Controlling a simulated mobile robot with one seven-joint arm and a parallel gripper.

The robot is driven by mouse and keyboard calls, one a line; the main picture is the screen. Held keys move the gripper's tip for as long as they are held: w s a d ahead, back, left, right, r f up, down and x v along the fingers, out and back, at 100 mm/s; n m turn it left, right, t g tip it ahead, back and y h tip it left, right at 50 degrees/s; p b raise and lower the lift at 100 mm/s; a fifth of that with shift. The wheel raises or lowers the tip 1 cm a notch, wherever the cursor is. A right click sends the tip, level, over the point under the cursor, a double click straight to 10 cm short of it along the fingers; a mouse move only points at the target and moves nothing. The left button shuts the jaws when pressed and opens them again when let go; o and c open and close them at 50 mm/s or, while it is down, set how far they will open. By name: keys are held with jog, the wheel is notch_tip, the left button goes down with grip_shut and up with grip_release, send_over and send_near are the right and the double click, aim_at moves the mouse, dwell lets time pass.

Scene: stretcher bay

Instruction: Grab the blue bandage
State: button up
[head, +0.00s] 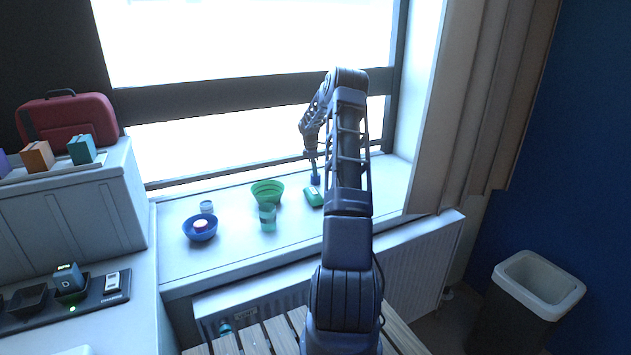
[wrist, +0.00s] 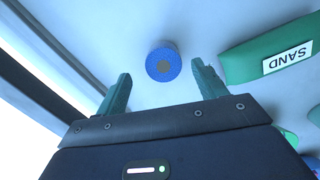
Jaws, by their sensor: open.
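In the head view the blue roll (head: 315,181) shows just under my gripper (head: 314,168), close beside the green box. In the wrist view my gripper (wrist: 161,74) is open, with one green finger on either side of the roll's near edge. The roll lies in line with the gap, at or just beyond the fingertips. Nothing is held. I cannot tell how much height is left between fingers and roll.
A green box labelled SAND (wrist: 268,52) lies close to the right finger; it also shows in the head view (head: 313,197). Left on the sill are a green bowl (head: 267,188), a teal cup (head: 267,219) and a blue bowl (head: 199,233). The window frame (head: 240,90) stands behind.

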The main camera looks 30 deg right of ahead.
aim_at(315, 179)
jog(key=f, duration=0.5)
jog(key=shift+s+d, duration=0.15)
jog(key=shift+s, duration=0.15)
jog(key=c, duration=1.1)
